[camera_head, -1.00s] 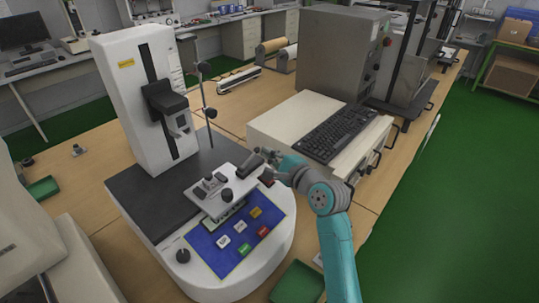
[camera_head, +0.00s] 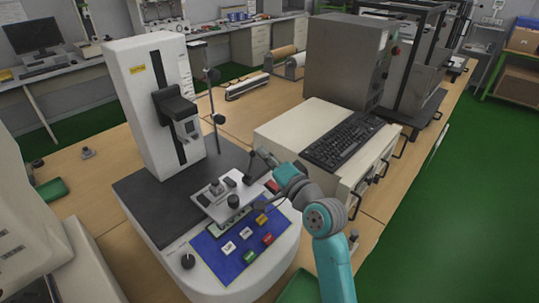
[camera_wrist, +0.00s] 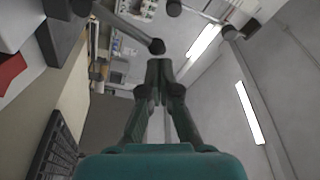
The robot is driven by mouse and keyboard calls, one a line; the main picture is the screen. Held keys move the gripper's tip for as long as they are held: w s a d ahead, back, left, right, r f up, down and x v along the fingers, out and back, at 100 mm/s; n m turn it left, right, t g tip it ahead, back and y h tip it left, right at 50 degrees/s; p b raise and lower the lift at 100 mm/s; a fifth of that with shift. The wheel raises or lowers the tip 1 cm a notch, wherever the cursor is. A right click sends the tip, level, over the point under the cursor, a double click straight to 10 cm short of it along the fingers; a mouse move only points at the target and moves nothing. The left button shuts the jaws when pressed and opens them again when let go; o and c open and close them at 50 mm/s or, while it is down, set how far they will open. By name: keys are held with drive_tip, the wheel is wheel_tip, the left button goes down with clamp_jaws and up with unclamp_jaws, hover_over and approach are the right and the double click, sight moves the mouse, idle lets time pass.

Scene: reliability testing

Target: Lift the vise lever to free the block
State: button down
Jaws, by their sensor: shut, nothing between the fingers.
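The vise (camera_head: 212,196) is a light plate with dark knobs and clamps on the machine's base. Its dark lever (camera_head: 251,166) stands roughly upright at the plate's right end. A knobbed rod, likely the lever, shows in the wrist view just beyond the fingertips (camera_wrist: 157,46). My gripper (camera_head: 263,154) is close to the lever's upper end, with its fingers closed together and empty; the closed fingers also show in the wrist view (camera_wrist: 158,68). I cannot tell whether they touch the lever. I cannot make out the block clearly; a small red piece (camera_head: 272,186) shows beside the vise.
A tall white testing machine (camera_head: 150,105) rises behind the vise. A blue button panel (camera_head: 238,240) lies in front. A keyboard (camera_head: 343,139) sits on a white cabinet to the right, near my arm. A thin upright rod (camera_head: 215,110) stands behind the vise.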

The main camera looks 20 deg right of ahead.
drive_tip(key=shift+s+a+r+n, duration=0.15)
drive_tip(key=shift+s+a+n, duration=0.1)
drive_tip(key=shift+a+n, duration=0.2)
drive_tip(key=shift+s+a+r+n, duration=0.15)
drive_tip(key=shift+s+a+n, duration=0.1)
drive_tip(key=shift+a+n, duration=0.2)
